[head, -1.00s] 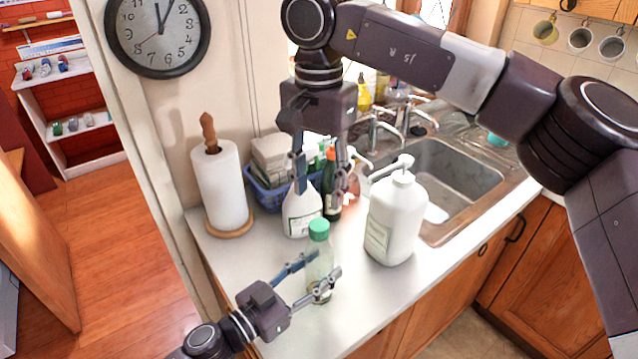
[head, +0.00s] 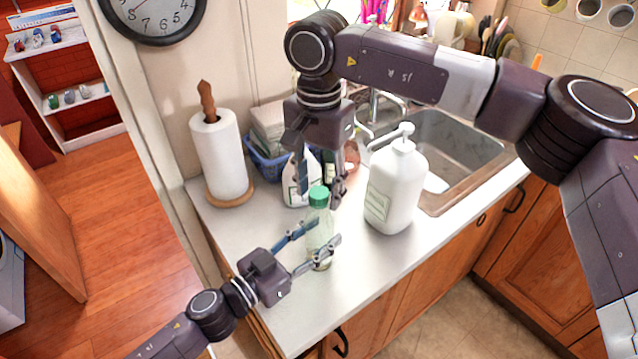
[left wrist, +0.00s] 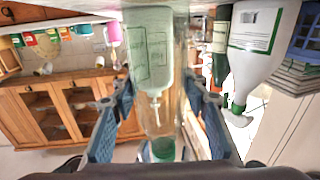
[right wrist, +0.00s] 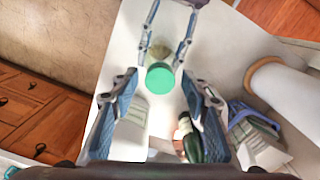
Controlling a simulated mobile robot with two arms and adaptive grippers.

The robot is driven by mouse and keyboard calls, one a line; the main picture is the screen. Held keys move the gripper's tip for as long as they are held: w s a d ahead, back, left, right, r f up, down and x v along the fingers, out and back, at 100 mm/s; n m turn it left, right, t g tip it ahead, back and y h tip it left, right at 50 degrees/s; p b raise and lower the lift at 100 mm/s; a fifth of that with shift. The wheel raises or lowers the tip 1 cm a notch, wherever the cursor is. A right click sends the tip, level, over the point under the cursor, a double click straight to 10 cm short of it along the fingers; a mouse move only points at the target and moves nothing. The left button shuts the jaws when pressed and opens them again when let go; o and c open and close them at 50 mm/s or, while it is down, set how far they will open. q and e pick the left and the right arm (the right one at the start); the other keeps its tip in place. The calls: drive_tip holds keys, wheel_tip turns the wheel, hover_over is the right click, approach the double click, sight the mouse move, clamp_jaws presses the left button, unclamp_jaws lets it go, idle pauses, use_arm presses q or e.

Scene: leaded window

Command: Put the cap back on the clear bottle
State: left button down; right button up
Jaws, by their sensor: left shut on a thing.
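The clear bottle (head: 319,222) stands upright on the counter, and my left gripper (head: 323,236) is shut around its body from the lower left. The green cap (head: 319,196) sits on top of the bottle; I cannot tell how tightly it is seated. In the left wrist view the bottle (left wrist: 162,112) is upside down between the fingers, with the cap (left wrist: 163,150) at its neck end. My right gripper (head: 320,188) points down from above, its fingers apart on either side of the cap. In the right wrist view the cap (right wrist: 160,76) shows between the open fingers, with gaps beside it.
A white pump bottle (head: 396,188) stands close to the right. A white spray bottle (head: 298,180) and a dark green bottle (head: 329,168) stand behind. A paper towel roll (head: 219,158) is at left, the sink (head: 450,150) at right. The front left counter is clear.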

clamp_jaws()
drive_tip(key=m, duration=1.1)
drive_tip(key=shift+m, duration=0.3)
drive_tip(key=m, duration=0.3)
drive_tip(key=shift+m, duration=0.4)
drive_tip(key=m, duration=0.5)
drive_tip(key=shift+m, duration=0.3)
drive_tip(key=shift+o, duration=0.7)
unclamp_jaws()
